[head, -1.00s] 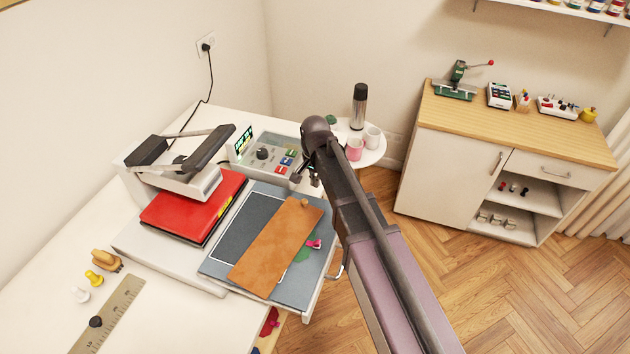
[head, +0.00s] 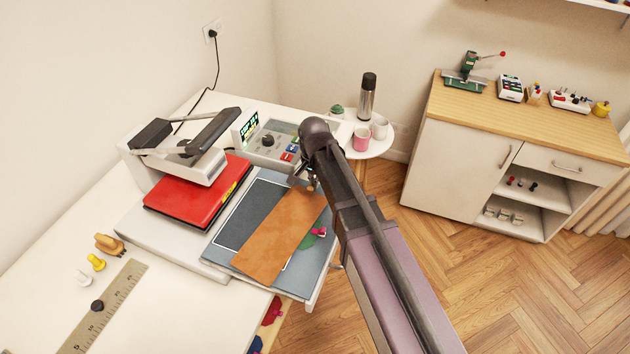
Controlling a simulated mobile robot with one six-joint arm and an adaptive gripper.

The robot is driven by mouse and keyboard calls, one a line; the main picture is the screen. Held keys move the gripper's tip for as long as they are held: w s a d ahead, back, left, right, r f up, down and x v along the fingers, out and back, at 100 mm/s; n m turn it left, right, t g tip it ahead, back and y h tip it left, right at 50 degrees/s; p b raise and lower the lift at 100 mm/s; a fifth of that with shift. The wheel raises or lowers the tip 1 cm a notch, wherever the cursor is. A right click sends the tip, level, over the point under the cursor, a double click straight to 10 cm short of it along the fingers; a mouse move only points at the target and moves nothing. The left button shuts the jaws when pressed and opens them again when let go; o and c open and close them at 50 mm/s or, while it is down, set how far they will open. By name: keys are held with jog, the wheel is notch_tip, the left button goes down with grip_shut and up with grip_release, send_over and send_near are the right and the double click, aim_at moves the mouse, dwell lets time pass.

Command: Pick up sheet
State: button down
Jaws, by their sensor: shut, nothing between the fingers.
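A brown rectangular sheet (head: 272,243) lies at a slant on the grey board (head: 217,256) beside the heat press. A dark panel with a white outline (head: 247,218) shows to its left, and a bit of green with a pink piece (head: 319,232) shows past its right edge. My gripper (head: 307,185) is at the sheet's far upper end, by the small brown knob there. Its fingers are small and partly hidden by my arm; they look shut with nothing held. I cannot tell if they touch the knob or sheet.
The heat press with a red platen (head: 198,193) stands left of the board, and its control box (head: 268,141) is behind. A round side table (head: 376,148) holds cups and a flask.

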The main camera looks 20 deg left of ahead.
aim_at(307, 196)
jog(key=s, duration=0.2)
jog(key=s+a, duration=0.1)
jog(key=s, duration=0.2)
jog(key=shift+s+a, duration=0.15)
jog(key=shift+a, duration=0.05)
dwell(0.4)
jog(key=shift+w+d, duration=0.15)
jog(key=shift+w, duration=0.75)
jog(key=shift+w+d+r+p, duration=0.2)
jog(key=shift+w+p, duration=0.05)
jog(key=shift+w, duration=0.35)
jog(key=shift+w+d+r+p, duration=0.15)
jog(key=shift+w+r+p, duration=0.1)
jog(key=shift+w, duration=0.35)
jog(key=shift+s+r+p, duration=0.2)
jog(key=shift+r+p, duration=0.55)
jog(key=shift+r, duration=0.05)
jog(key=shift+w+r+p, duration=0.15)
jog(key=shift+r+p, duration=0.8)
jog(key=shift+p, duration=0.05)
notch_tip(307, 196, up, 6)
jog(key=p, duration=0.5)
jog(key=shift+f, duration=0.2)
